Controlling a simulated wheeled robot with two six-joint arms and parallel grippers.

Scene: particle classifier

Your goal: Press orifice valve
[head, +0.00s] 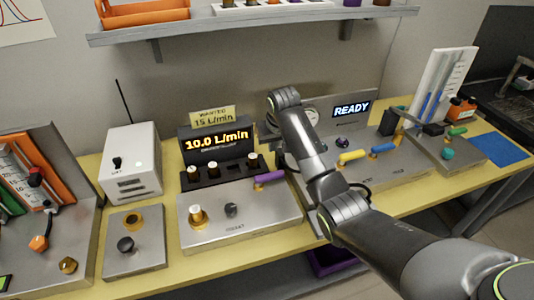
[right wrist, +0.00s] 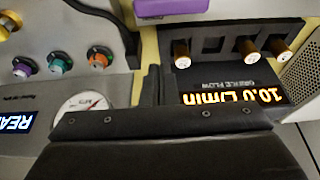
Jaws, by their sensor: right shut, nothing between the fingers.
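The orifice flow unit (head: 218,149) has a dark panel with a lit display reading 10.0 L/min. Three brass valves with pale ends (head: 192,173) (head: 213,170) (head: 253,161) stick out below the display. A dark square opening (right wrist: 213,45) sits between two of them in the right wrist view, where the unit appears upside down. My right gripper (head: 281,160) is shut and empty, just right of the unit, mostly hidden by my arm in the head view. Its narrow dark fingers (right wrist: 152,86) show apart from the valves. My left gripper is out of view.
A sign above the display (head: 213,117) reads WANTED 15 L/min. A purple handle (head: 269,177) lies near the gripper on the metal base (head: 250,217). A white box (head: 131,160) stands left. A panel reading READY (head: 352,109) and a shelf (head: 260,21) are behind my arm.

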